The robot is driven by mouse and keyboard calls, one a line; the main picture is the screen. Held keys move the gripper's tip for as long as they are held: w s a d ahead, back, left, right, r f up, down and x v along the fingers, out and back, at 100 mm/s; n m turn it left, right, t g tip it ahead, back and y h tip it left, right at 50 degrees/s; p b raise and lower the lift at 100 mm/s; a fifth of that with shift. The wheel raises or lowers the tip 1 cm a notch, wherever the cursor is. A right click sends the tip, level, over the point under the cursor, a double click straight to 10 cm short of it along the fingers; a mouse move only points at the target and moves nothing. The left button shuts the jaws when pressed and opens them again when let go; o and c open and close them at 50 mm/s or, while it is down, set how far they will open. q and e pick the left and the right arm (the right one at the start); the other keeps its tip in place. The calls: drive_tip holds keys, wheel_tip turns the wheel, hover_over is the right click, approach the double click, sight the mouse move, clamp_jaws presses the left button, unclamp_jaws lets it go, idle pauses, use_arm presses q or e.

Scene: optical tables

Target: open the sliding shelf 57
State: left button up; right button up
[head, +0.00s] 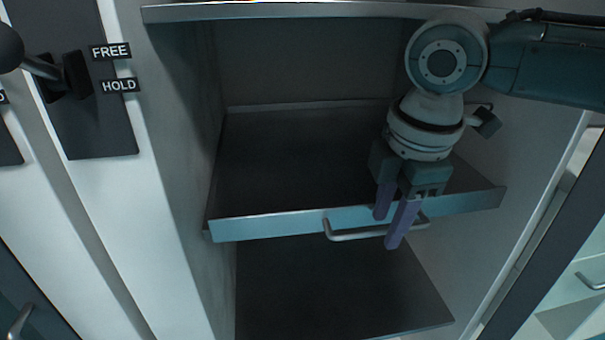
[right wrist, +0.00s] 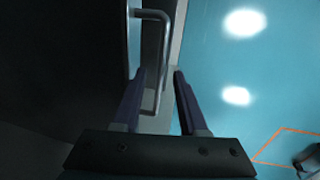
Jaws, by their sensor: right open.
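The sliding shelf (head: 275,226) is a dark tray with a pale blue front edge, inside an open white cabinet. No number shows on it. Its metal bar handle (head: 345,236) sticks out from the middle of the front edge. My right gripper (head: 390,228) reaches down from the upper right with its purple fingers at the right part of the handle. The fingers are apart. In the right wrist view the handle (right wrist: 163,55) runs into the gap between the fingers of my right gripper (right wrist: 158,80), and contact cannot be told. My left gripper is out of view.
A lower dark shelf (head: 320,290) lies beneath. The cabinet's side walls flank the shelf closely. At the upper left are a dark panel (head: 95,135) with a lever and FREE and HOLD labels. Another cabinet with a handle (head: 590,281) stands at the right.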

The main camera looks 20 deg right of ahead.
drive_tip(key=shift+c, duration=0.4)
clamp_jaws()
idle(0.9)
